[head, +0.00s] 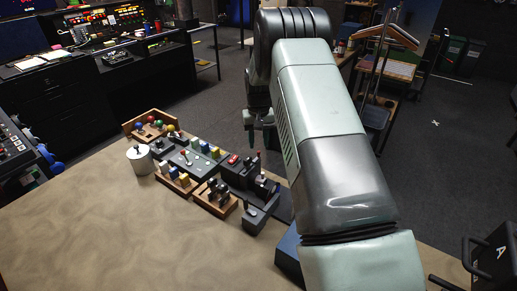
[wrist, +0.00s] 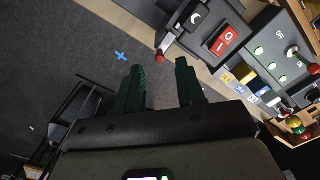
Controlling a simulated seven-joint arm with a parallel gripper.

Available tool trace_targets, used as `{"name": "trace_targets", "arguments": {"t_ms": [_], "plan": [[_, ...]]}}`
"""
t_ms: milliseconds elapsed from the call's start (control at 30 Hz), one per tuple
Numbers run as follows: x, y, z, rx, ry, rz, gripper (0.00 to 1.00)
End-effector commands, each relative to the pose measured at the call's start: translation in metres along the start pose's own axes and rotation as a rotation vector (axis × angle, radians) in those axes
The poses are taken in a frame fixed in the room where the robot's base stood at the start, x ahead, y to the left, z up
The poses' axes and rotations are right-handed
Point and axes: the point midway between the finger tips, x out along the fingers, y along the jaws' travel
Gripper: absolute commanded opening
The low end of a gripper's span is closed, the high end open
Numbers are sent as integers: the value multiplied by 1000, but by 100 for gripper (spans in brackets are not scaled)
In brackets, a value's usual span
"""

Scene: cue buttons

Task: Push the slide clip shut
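I cannot pick out the slide clip for certain. In the head view, dark clip-like parts (head: 217,191) stand in a wooden tray at the front of the cluster of devices, but they are too small to tell their state. My gripper (head: 260,120) hangs above and behind the cluster's far right side. In the wrist view its two dark green fingers (wrist: 162,82) are apart with nothing between them. A red-tipped lever (wrist: 160,56) and a red rocker switch (wrist: 226,42) on a dark housing show just beyond the fingers. No contact is visible.
A white cylinder with a knob (head: 140,160) stands at the cluster's left. Wooden trays hold coloured balls (head: 153,121) and blocks (head: 175,178). A grey lever box (head: 262,214) stands at the front right. The tan tabletop (head: 130,235) is clear in front.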

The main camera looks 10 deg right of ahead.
Motion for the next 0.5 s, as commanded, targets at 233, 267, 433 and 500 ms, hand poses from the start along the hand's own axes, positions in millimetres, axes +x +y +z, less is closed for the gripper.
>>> {"name": "trace_targets", "arguments": {"t_ms": [233,267,433,500], "plan": [[33,0,0,0,-1,0,39],[34,0,0,0,0,0,39],[38,0,0,0,2,0,39],[38,0,0,0,2,0,39]]}}
